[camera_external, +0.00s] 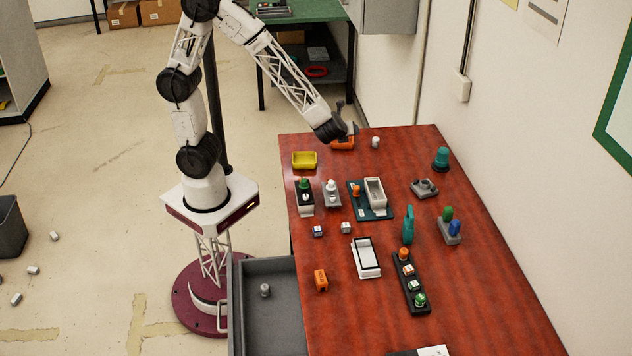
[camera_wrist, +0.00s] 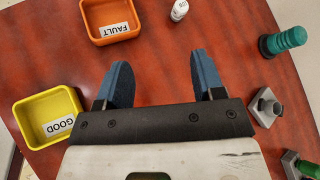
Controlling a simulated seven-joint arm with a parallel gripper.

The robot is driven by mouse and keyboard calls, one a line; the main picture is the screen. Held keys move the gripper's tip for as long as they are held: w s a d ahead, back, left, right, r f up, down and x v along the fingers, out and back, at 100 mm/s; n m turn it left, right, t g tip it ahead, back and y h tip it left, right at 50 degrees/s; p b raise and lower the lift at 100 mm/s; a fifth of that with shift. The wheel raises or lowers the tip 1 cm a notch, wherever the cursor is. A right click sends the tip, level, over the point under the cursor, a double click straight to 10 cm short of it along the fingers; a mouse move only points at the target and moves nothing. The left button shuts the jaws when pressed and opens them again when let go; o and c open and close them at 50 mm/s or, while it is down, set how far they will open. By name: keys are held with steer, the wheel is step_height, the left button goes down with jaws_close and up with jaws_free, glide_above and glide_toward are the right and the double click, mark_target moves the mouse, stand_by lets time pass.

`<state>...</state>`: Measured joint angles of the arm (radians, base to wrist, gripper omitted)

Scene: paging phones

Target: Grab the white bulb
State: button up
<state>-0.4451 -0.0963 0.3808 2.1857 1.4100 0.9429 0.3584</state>
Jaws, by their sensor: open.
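A white bulb-shaped piece (camera_external: 332,185) stands upright on a small grey base on the red table in the external view. A small white cylinder (camera_external: 375,142) stands near the far table edge; it also shows at the top of the wrist view (camera_wrist: 179,10), with dark marks on it. I cannot tell for sure whether this one is a bulb. My gripper (camera_wrist: 160,64) is open and empty, its blue fingers apart above bare table. In the external view my gripper (camera_external: 349,130) is at the far end, beside the orange tray and away from the white bulb-shaped piece.
An orange FAULT tray (camera_wrist: 112,30) and yellow GOOD tray (camera_wrist: 48,120) lie at the far end.

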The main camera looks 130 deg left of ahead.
mark_target(375, 140)
steer(key=w+a+f+m, duration=0.1)
steer(key=a+f+m, duration=0.1)
steer(key=a+f, duration=0.1)
steer(key=a+f+m+t+y, duration=0.1)
steer(key=a+f+m, duration=0.1)
steer(key=a+f, duration=0.2)
steer(key=w+a+f+m+y, duration=0.1)
steer(key=a+f+m, duration=0.1)
steer(key=a, duration=0.4)
steer(key=shift+w+a+f+m, duration=0.1)
steer(key=shift+w+f+m, duration=0.1)
steer(key=shift+f, duration=0.2)
steer(key=shift+w+a+f+m, duration=0.1)
steer(key=shift+f+m, duration=0.1)
steer(key=shift+f, duration=0.15)
steer(key=shift+x, duration=1.25)
steer(key=shift+a, duration=0.1)
steer(key=shift+x, duration=2.5)
steer(key=shift+w, duration=0.1)
steer(key=c, duration=1)
